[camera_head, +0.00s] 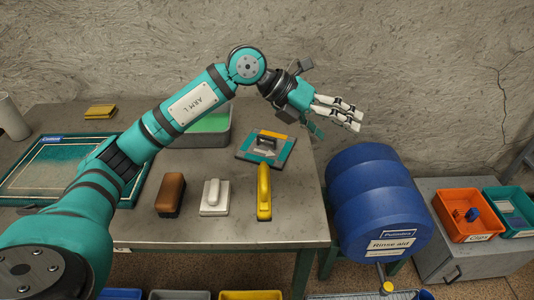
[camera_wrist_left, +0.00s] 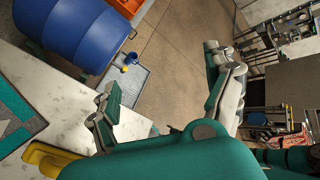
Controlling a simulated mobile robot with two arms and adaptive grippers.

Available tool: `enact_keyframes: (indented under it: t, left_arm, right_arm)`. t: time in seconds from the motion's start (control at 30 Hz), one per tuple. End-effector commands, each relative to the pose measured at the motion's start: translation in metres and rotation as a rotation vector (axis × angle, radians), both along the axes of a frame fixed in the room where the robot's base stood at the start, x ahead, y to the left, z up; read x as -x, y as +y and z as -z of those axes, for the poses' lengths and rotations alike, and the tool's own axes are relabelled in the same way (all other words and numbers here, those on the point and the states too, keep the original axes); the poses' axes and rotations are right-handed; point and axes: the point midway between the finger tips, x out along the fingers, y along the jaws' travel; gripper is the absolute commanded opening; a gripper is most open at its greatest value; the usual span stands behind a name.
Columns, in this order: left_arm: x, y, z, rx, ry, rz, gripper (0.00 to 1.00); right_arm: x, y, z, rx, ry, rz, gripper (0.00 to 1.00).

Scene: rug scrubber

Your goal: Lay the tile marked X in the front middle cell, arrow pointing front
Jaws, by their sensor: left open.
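My left gripper (camera_head: 340,113) is open and empty, raised in the air over the table's right side, near the blue drum. In the left wrist view its two fingers (camera_wrist_left: 165,98) are spread wide with nothing between them. A square teal and grey piece (camera_head: 247,156) with a yellow strip and a dark handle-like part lies on the table, below and left of the gripper. Its teal edge shows in the left wrist view (camera_wrist_left: 14,103). I cannot make out an X marking on anything. A shallow teal framed tray (camera_head: 25,180) lies at the left, partly hidden by my left arm.
A grey tub (camera_head: 213,137) holds green contents behind. The blue drum (camera_head: 375,200) stands right of the table. Orange (camera_head: 450,222) and teal (camera_head: 500,222) bins sit farther right.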

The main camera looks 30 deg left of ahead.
Motion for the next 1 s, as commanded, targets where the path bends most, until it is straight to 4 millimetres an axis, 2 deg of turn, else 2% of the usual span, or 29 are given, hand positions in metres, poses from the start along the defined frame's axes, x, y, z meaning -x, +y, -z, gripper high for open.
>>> enact_keyframes:
  t: [0.03,0.1,0.2,0.33,0.4,0.53,0.9,1.0]
  left_arm:
    - [-0.009,0.03,0.011,-0.157,-0.012,-0.037,0.87]
    - [-0.018,0.075,0.02,-0.362,-0.003,-0.105,0.87]
    - [-0.023,0.133,0.019,-0.587,0.024,-0.209,0.87]
    - [-0.021,0.181,0.011,-0.753,0.061,-0.313,0.87]
    - [-0.019,0.193,0.009,-0.794,0.074,-0.342,0.87]
    - [-0.023,0.199,0.019,-0.816,0.084,-0.354,0.87]
    - [-0.053,0.2,0.092,-0.811,0.084,-0.349,0.87]
    - [-0.059,0.201,0.106,-0.81,0.082,-0.352,0.87]
  right_arm:
    - [0.0,0.0,0.009,0.0,0.0,0.0,0.82]
    - [0.0,0.0,0.014,0.0,0.0,0.0,0.82]
    - [0.0,-0.001,0.019,0.001,0.0,0.0,0.82]
    - [0.0,-0.001,0.022,0.001,0.0,0.0,0.82]
    - [0.0,-0.002,0.022,0.002,0.001,-0.001,0.82]
    - [0.0,-0.002,0.02,0.003,0.0,-0.001,0.82]
    - [0.0,-0.004,0.01,0.005,0.0,-0.001,0.82]
    - [0.0,-0.004,0.009,0.005,0.0,-0.001,0.82]
